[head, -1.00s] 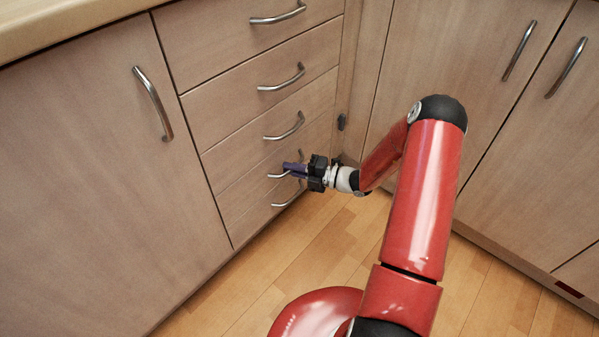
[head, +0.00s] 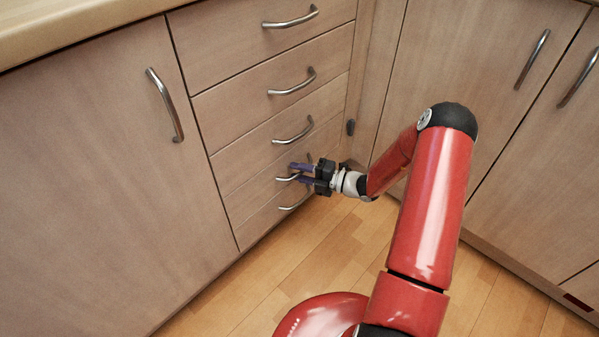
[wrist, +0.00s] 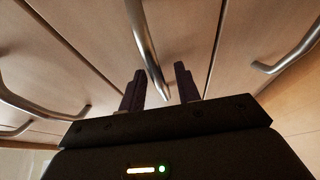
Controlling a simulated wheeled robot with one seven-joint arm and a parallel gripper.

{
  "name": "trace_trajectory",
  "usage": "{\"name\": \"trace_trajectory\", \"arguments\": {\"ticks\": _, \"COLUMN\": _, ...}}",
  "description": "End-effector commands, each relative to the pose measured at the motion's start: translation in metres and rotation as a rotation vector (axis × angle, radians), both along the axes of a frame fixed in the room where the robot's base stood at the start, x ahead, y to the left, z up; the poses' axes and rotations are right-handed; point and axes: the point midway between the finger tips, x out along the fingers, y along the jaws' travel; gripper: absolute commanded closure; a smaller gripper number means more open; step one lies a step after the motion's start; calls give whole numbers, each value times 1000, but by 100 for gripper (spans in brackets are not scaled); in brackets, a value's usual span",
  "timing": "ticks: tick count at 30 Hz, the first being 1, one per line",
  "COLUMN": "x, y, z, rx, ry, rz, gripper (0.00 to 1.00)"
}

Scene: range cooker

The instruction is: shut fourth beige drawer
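The fourth beige drawer (head: 250,198) is low in the stack in the head view. Its front looks flush or nearly flush; I cannot tell whether a small gap is left. Its silver bar handle (head: 285,179) shows at my fingers and also in the wrist view (wrist: 146,45). My gripper (head: 296,172) is at this handle, its two dark purple fingers apart. In the wrist view the handle runs between the open fingers (wrist: 159,70), not clamped. Part of the drawer's right side is hidden behind my gripper.
Drawers with handles lie above, including the third handle (head: 295,132), and the fifth handle (head: 295,202) is just below. A cupboard door (head: 90,170) is at left; more doors (head: 480,90) stand at right, forming a corner. The wooden floor (head: 250,300) is clear.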

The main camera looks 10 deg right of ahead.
Motion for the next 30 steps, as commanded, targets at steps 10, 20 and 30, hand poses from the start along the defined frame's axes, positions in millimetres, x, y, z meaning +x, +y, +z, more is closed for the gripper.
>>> {"name": "trace_trajectory", "arguments": {"ticks": 10, "x": -27, "y": -47, "z": 3, "rx": -2, "ry": 3, "rz": -4, "gripper": 67}}
{"name": "trace_trajectory", "arguments": {"ticks": 20, "x": -39, "y": -65, "z": 4, "rx": 0, "ry": 1, "rz": -1, "gripper": 67}}
{"name": "trace_trajectory", "arguments": {"ticks": 30, "x": -39, "y": -65, "z": 4, "rx": 0, "ry": 1, "rz": -1, "gripper": 67}}
